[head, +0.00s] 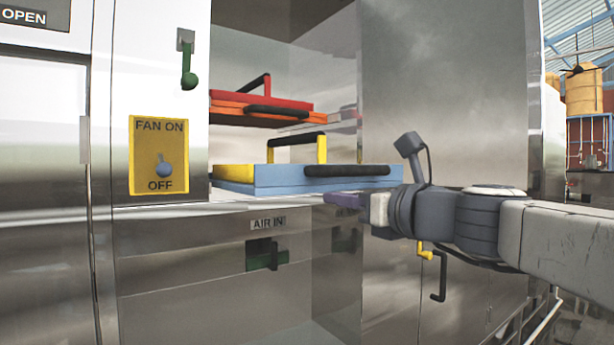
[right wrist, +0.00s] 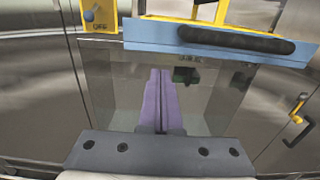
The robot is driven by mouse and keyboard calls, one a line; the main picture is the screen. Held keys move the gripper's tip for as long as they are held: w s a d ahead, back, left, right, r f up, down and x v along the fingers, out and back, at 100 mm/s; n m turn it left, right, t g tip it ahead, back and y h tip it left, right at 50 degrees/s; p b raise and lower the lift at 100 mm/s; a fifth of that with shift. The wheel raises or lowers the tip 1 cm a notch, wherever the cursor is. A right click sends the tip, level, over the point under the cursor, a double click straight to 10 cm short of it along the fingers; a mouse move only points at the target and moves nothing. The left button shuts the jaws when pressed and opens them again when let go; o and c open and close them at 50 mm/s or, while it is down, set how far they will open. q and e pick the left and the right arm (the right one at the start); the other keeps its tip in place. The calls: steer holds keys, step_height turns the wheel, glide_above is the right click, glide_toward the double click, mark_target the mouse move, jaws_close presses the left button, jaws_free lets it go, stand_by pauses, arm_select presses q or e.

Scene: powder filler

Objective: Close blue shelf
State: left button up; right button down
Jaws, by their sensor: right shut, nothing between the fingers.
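The blue shelf (head: 275,183) is a flat light-blue drawer front with a black bar handle (head: 352,171). It sticks out of the open steel cabinet, with a yellow part showing behind it. It also shows at the top of the right wrist view (right wrist: 165,37). My right gripper (head: 332,198) has purple fingers, shut and empty. In the right wrist view the fingers (right wrist: 160,74) point toward the cabinet beneath the shelf. Whether they touch the shelf I cannot tell. My left gripper is not in view.
A red and orange shelf (head: 262,105) sits higher in the cabinet. A yellow fan switch plate (head: 144,178) and green handle (head: 189,79) are on the left panel. A steel door (head: 440,90) stands on the right. A yellow and black crank (head: 437,270) is below my arm.

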mark_target(292, 193)
steer(key=p+x, duration=0.3)
steer(key=x, duration=0.8)
steer(key=shift+w+a, duration=0.2)
steer(key=shift+w, duration=0.1)
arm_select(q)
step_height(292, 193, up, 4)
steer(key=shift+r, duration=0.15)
arm_select(e)
steer(key=shift+w+f, duration=0.1)
steer(key=shift+w, duration=0.1)
